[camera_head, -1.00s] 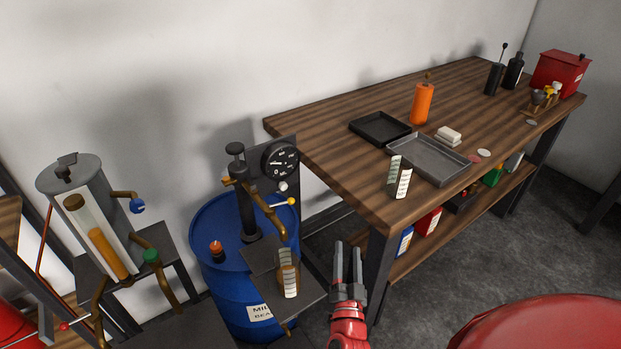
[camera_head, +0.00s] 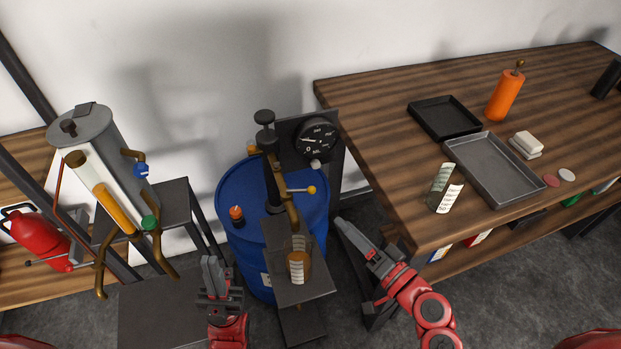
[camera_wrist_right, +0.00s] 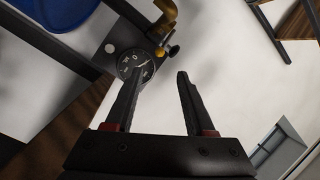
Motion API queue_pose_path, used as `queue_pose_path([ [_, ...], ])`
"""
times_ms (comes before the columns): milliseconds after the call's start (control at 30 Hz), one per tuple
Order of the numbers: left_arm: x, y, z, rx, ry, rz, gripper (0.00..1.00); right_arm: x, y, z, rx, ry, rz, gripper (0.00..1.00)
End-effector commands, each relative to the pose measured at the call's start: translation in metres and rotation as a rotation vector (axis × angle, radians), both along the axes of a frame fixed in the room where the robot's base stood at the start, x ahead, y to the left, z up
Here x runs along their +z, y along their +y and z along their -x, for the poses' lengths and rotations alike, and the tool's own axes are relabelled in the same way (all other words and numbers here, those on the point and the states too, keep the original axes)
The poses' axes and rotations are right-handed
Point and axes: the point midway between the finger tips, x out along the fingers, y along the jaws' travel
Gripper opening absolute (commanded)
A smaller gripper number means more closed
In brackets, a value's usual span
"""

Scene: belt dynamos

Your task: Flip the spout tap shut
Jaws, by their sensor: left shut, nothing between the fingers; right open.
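The spout tap is a lever with a yellow knob (camera_head: 311,189) on the brass spout (camera_head: 289,208) of the black hand pump (camera_head: 268,150) on the blue drum (camera_head: 232,190). The lever sticks out to the right, roughly level. A glass beaker (camera_head: 298,262) with amber liquid stands under the spout on a dark plate. My right gripper (camera_head: 345,228) is open and empty, right of the beaker and below the knob. The knob also shows in the right wrist view (camera_wrist_right: 160,52), just beyond the open fingers (camera_wrist_right: 161,75). My left gripper (camera_head: 212,264) is shut and empty, left of the beaker.
A pressure gauge (camera_head: 316,139) is mounted behind the pump. The wooden bench (camera_head: 385,165) at right holds trays, another beaker (camera_head: 444,188) and an orange bottle (camera_head: 505,95). A grey tank (camera_head: 82,128) with brass pipes stands at left. A red can (camera_head: 38,238) is at far left.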

Motion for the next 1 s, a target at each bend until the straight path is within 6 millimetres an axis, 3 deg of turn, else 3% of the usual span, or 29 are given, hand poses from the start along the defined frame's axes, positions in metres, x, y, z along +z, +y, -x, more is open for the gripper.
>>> queue_pose_path([
  [467,-0.053,0.000,0.000,0.000,0.000,0.000,0.00,-0.004,0.052,-0.065,0.003,-0.008,-0.004,0.54],
  [700,-0.037,0.000,0.000,0.000,0.000,0.000,0.00,0.003,0.081,-0.108,0.001,-0.002,-0.003,0.54],
  [1000,-0.034,0.000,0.000,0.000,0.000,0.000,0.00,0.001,0.097,-0.132,-0.004,-0.002,-0.002,0.54],
])
